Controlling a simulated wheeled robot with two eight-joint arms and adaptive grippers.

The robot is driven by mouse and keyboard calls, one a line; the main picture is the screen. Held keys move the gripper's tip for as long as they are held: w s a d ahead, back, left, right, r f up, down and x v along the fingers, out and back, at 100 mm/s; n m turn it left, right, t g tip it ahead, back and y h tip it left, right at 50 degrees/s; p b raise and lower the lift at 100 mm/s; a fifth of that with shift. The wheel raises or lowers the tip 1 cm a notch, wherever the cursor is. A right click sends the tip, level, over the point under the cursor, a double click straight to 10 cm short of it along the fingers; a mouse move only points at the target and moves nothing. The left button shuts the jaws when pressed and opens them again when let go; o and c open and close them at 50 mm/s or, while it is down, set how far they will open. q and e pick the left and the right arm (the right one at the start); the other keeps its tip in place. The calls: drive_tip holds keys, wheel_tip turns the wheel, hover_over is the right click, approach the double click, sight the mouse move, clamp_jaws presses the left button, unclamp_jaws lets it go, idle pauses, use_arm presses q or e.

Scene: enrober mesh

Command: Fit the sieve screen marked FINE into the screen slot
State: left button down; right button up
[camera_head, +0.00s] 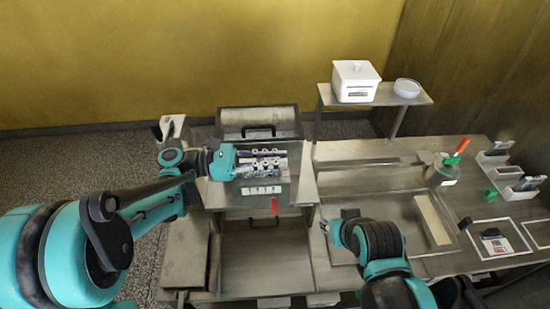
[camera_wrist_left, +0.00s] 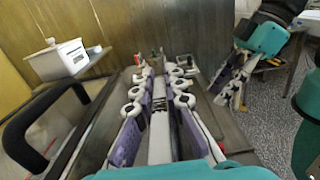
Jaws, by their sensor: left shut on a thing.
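My left gripper (camera_head: 262,165) lies level over the top of the grey machine (camera_head: 305,190), pointing right. No marking FINE can be read, and the screen slot cannot be made out.
A lid with a black handle (camera_head: 258,131) stands behind my left gripper. A red lever (camera_head: 274,205) hangs at the machine's front. A white box (camera_head: 356,82) and bowl (camera_head: 407,88) stand on the shelf. A pot (camera_head: 441,172) and white-framed mats (camera_head: 497,246) are on the right.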

use_arm(q)
drive_tip(key=shift+f, duration=0.4)
drive_tip(key=c, duration=1.5)
unclamp_jaws()
drive_tip(key=a, duration=1.2)
